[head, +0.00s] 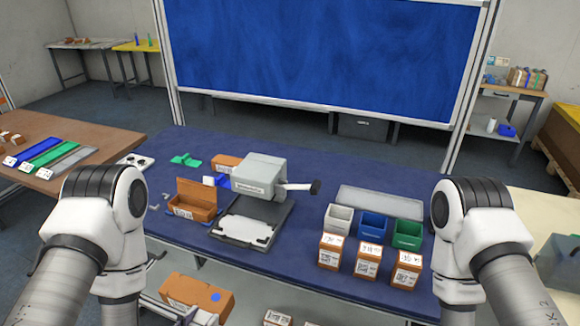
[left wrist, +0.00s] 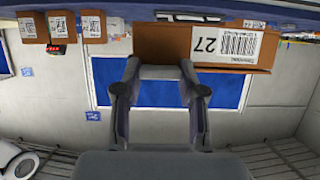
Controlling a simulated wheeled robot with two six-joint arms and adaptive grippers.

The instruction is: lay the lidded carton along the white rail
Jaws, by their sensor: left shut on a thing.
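The brown carton (head: 197,293), with a blue dot on top and a white label, is low in front of the blue table in the head view. My left gripper (head: 190,317) shows only partly at the bottom edge, shut on the carton's near side. In the left wrist view, which is upside down, the left gripper (left wrist: 160,72) is at the carton (left wrist: 160,45), its label reading 27. Another brown carton (head: 193,204) stands on the table with its lid raised. I cannot pick out the white rail with certainty. My right gripper is out of view.
Several small bins and three upright cartons (head: 368,258) are at the right, near a pale flat tray (head: 380,201). The table's front middle is clear.

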